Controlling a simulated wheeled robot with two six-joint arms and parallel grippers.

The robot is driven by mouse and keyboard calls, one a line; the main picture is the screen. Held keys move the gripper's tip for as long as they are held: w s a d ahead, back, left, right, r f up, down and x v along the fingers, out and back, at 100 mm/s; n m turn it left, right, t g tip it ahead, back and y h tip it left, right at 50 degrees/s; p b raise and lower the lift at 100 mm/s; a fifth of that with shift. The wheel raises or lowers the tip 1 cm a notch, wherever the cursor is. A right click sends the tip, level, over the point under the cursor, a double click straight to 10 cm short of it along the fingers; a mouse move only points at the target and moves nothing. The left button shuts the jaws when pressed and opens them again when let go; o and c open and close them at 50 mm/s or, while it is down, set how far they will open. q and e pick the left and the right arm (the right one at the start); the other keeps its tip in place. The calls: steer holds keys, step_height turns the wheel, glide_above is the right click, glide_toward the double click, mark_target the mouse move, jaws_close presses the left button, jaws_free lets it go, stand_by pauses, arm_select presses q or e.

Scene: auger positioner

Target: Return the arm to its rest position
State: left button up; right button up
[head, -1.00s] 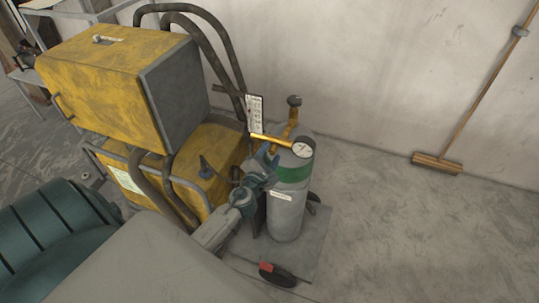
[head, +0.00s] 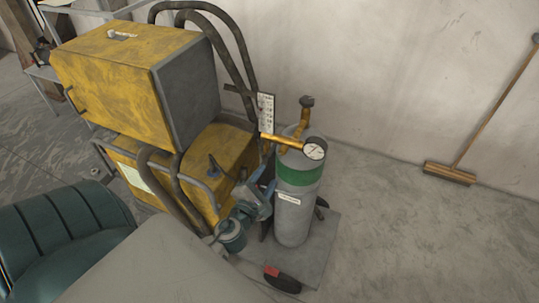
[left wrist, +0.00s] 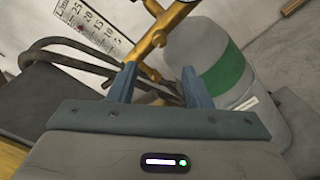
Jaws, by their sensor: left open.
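The gas cylinder (head: 293,215) is grey with a green band and stands upright. It also shows in the left wrist view (left wrist: 212,50), right of the fingers. A brass valve pipe (head: 283,141) with a round gauge (head: 315,149) sits on its top. My right gripper is not in view.
A yellow welding machine (head: 120,75) with dark hoses (head: 225,45) stands left of the cylinder. A broom (head: 450,173) leans on the wall. The floor at right is clear.

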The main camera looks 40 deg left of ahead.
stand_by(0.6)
arm_select(q)
steer(key=s+a+f+n+g+h+b, duration=0.1)
steer(key=s+f+n+g+b, duration=0.3)
steer(key=f+n, duration=1.1)
steer(key=s+a+f+n+g+b, duration=0.15)
steer(key=s+f+n+g, duration=0.35)
steer(key=f, duration=2.1)
steer(key=s+d+f+n+g+h+b, duration=0.1)
steer(key=s+d+f+n+g+b, duration=0.1)
steer(key=s+f+n, duration=0.9)
steer(key=s+d+f+n+g+h+b, duration=0.1)
steer(key=s+d+f+n+g+b, duration=0.2)
steer(key=s+f+n, duration=0.9)
steer(key=s+f+g+b, duration=0.1)
steer(key=s+f+g, duration=0.1)
steer(key=s, duration=0.5)
steer(key=shift+d+n, duration=0.15)
steer(key=shift+n, duration=0.15)
